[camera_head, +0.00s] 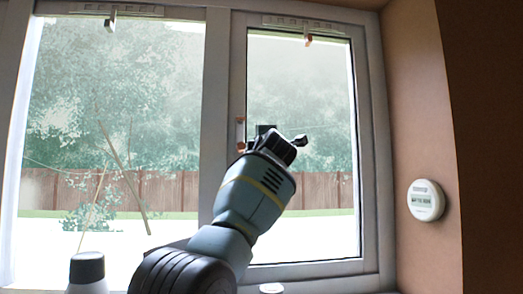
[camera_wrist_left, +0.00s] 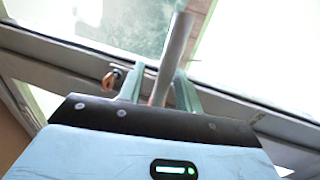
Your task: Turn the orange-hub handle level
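A small orange-brown fitting (camera_head: 240,133) sits on the window's middle upright in the head view, just left of my left gripper (camera_head: 290,145). My left gripper is in front of the right pane's left edge. In the left wrist view, a grey bar-like handle (camera_wrist_left: 174,48) runs between the two pale fingers of my left gripper (camera_wrist_left: 160,80). A gap shows on the bar's left side; it lies close to the right finger. A reddish patch shows at the bar's lower end, mostly hidden. My right gripper is in neither view.
An orange catch (camera_head: 308,40) and a dark catch (camera_head: 110,22) hang at the top of the window frame. An orange-brown fitting (camera_wrist_left: 112,78) is on the frame in the wrist view. A round white dial (camera_head: 426,200) is on the right wall. A dark-capped bottle (camera_head: 87,272) stands lower left.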

